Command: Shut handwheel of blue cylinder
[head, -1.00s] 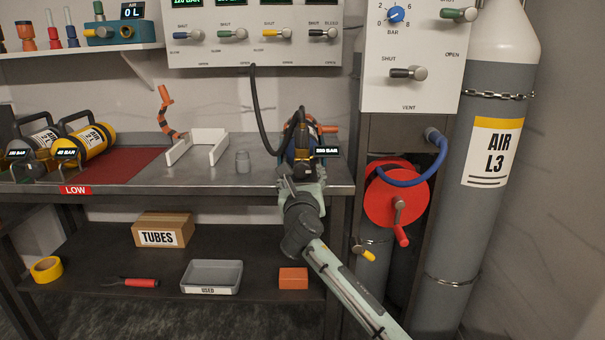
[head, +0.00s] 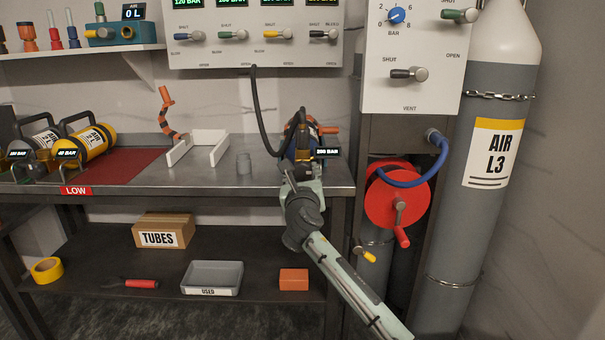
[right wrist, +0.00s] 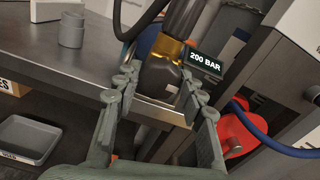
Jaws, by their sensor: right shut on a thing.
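The blue cylinder (head: 290,151) lies on the right end of the metal bench, largely hidden behind my right gripper. It shows in part in the right wrist view, where its display (right wrist: 205,63) reads 200 BAR. My right gripper (head: 303,173) is at the cylinder's near end. In the right wrist view its fingers (right wrist: 160,84) stand on both sides of a dark, rounded handwheel (right wrist: 158,80) and are shut on it. How far the handwheel is turned cannot be told. My left gripper is not in view.
A black hose (head: 256,105) runs from the valve panel (head: 255,50) down to the cylinder. A grey cup (head: 244,163) and a white cradle (head: 198,150) stand left on the bench. A yellow cylinder (head: 92,142) lies further left. A red reel (head: 385,205) hangs right.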

